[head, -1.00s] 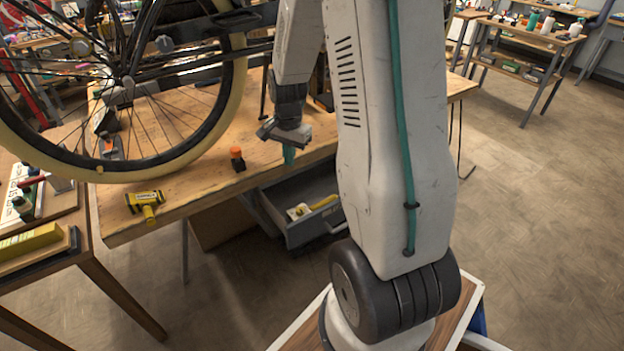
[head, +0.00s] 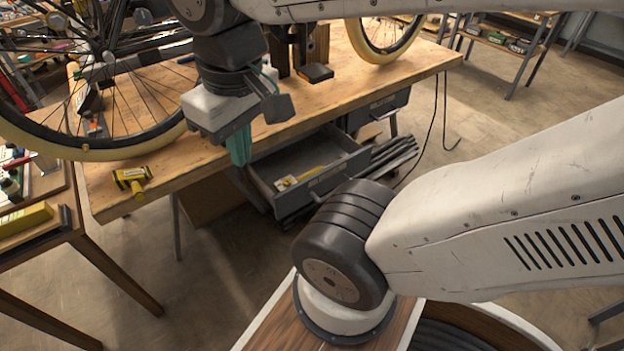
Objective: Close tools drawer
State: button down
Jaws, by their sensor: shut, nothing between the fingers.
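The tools drawer (head: 324,178) is a grey metal drawer under the wooden workbench. It stands pulled out toward me, and yellow and white items (head: 297,180) lie inside it. Part of its front is hidden behind my arm's dark joint. My gripper (head: 240,148) points down at the bench's front edge, to the left of the drawer in the picture. Its teal fingers are together and hold nothing. I cannot tell whether the fingers touch the drawer's left side.
The workbench (head: 400,78) carries a bicycle wheel (head: 85,153) at left and a yellow-black tool (head: 132,180) near its front edge. A second drawer unit (head: 376,110) hangs farther right, with dark bars (head: 385,160) below. A side table (head: 40,222) stands at left.

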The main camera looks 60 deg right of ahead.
aim_at(296, 156)
jog(key=u, duration=1.95)
jog(key=i, duration=0.9)
jog(key=z, duration=2.75)
